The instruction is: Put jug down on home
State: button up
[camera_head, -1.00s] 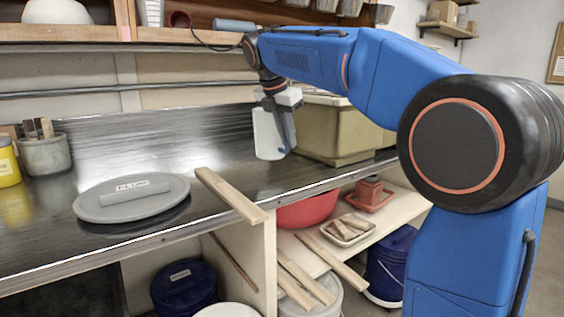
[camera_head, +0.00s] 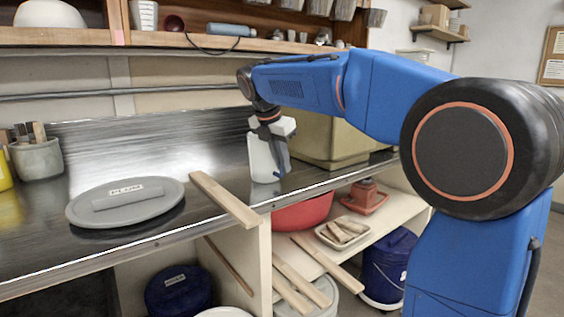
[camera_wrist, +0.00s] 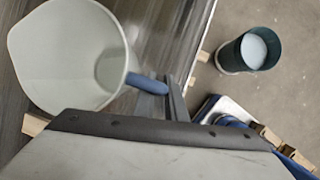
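The jug (camera_head: 260,160) is a white open vessel with a blue handle. In the head view it is upright at the steel worktop, near the front edge, right of the wooden stick. Its base looks at or very close to the surface; I cannot tell if it touches. My gripper (camera_head: 281,160) is shut on its handle, on the jug's right side. In the wrist view the jug (camera_wrist: 45,60) shows from above, looking empty, with the blue handle running to my gripper (camera_wrist: 174,98). No marked home spot can be made out; the jug may hide it.
A grey lid (camera_head: 150,208) lies on the worktop (camera_head: 40,245) to the left. A wooden stick (camera_head: 224,198) overhangs the front edge. A large beige bin (camera_head: 330,140) stands close behind and right. A dark bucket (camera_wrist: 232,60) with pale contents is on the floor.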

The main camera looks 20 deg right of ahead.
jog(key=o, duration=0.4)
jog(key=shift+c, duration=0.2)
jog(key=shift+r, duration=0.15)
jog(key=v, duration=1.2)
jog(key=s+d+f+m+t+y, duration=0.1)
jog(key=s+d+f+m, duration=0.2)
jog(key=s+f+m, duration=0.9)
jog(key=s+d+f+m+t+y, duration=0.1)
jog(key=s+d+f+m+y, duration=0.1)
jog(key=s+f+m, duration=0.9)
jog(key=s+d+f, duration=0.1)
jog(key=s+f, duration=0.9)
jog(key=f, duration=0.1)
jog(key=shift+s+d+f+m+y, duration=0.15)
jog(key=shift+d+f+m+y, duration=0.15)
jog(key=shift+m, duration=0.1)
